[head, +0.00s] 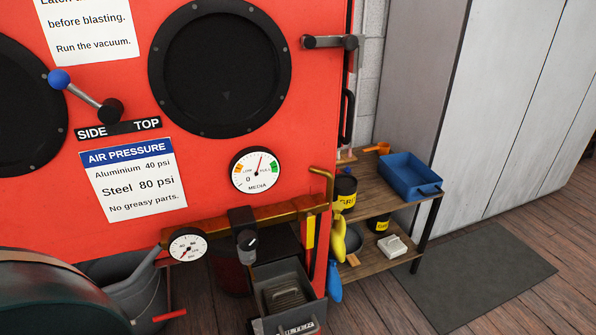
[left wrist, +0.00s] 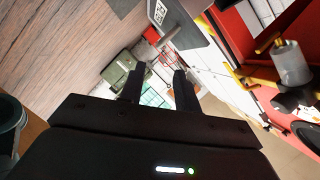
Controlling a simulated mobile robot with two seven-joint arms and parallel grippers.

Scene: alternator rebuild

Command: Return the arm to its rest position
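My left gripper (left wrist: 157,84) shows in the left wrist view. Its two dark fingers stand apart with a gap between them, and nothing is held there. Through the gap I see only distant floor and blurred things. Neither of my grippers shows in the head view. My right gripper is in no frame.
A red blasting cabinet (head: 225,160) fills the left of the head view, with a brass pipe (head: 290,208) and gauge (head: 188,245) along its front. Beside it stand a grey bucket (head: 125,290) and a wooden shelf (head: 375,205) with a blue bin (head: 408,172). A floor mat (head: 480,275) lies clear at right.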

